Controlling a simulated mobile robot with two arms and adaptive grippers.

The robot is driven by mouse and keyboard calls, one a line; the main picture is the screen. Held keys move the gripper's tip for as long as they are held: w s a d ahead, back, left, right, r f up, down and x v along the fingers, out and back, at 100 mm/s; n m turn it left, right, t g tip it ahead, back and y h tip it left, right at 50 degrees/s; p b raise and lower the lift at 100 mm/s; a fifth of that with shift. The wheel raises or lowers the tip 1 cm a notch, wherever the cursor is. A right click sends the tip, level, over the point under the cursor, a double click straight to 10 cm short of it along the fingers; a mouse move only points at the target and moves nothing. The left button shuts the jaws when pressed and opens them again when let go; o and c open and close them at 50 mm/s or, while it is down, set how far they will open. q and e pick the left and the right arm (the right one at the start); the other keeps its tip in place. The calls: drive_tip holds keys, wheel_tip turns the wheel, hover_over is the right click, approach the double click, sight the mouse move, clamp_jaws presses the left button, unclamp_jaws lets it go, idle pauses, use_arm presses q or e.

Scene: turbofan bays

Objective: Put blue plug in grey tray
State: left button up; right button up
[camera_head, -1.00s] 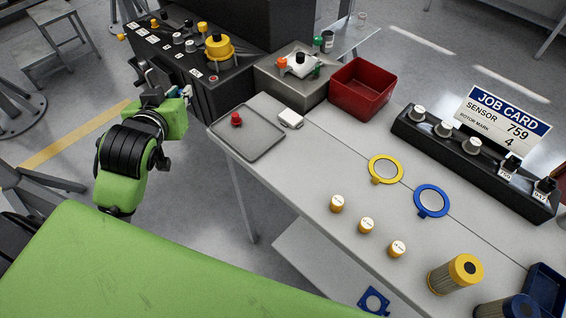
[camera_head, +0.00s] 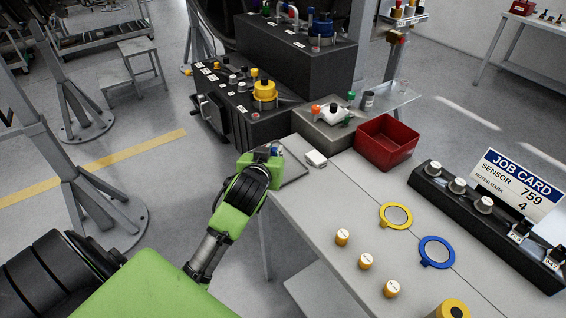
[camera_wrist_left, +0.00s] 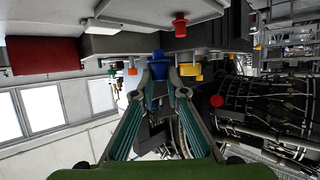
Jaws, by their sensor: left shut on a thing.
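The blue plug (camera_wrist_left: 158,67) is held between the two fingertips of my left gripper (camera_wrist_left: 158,82) in the left wrist view. In the head view my left gripper (camera_head: 275,151) is at the near left corner of the table, in front of the grey tray (camera_head: 293,172), and hides much of it. A red plug (camera_wrist_left: 180,24) stands on the tray in the left wrist view. The blue plug appears close to the tray's edge; its height over the tray is unclear. My right gripper is not in view.
A white box (camera_head: 316,159) lies beside the tray. A red bin (camera_head: 386,142) and a grey fixture block (camera_head: 326,122) stand behind. A black machine (camera_head: 240,112) is at left. Several yellow-capped parts and two rings lie on the table to the right.

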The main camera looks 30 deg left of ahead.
use_arm(q)
drive_tip(key=w+f, duration=0.1)
drive_tip(key=w+d+f, duration=0.1)
drive_tip(key=f, duration=0.1)
drive_tip(key=shift+w+f, duration=0.25)
drive_tip(key=shift+w, duration=0.1)
wheel_tip(320, 180, down, 2)
drive_tip(key=shift+d+f+p, duration=0.15)
drive_tip(key=shift+f+p, duration=0.05)
drive_tip(key=shift+p, duration=0.45)
drive_tip(key=shift+f, duration=0.45)
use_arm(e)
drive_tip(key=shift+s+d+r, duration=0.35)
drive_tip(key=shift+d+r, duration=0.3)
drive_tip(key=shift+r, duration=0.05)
use_arm(q)
drive_tip(key=shift+f, duration=0.1)
drive_tip(key=o, duration=0.7)
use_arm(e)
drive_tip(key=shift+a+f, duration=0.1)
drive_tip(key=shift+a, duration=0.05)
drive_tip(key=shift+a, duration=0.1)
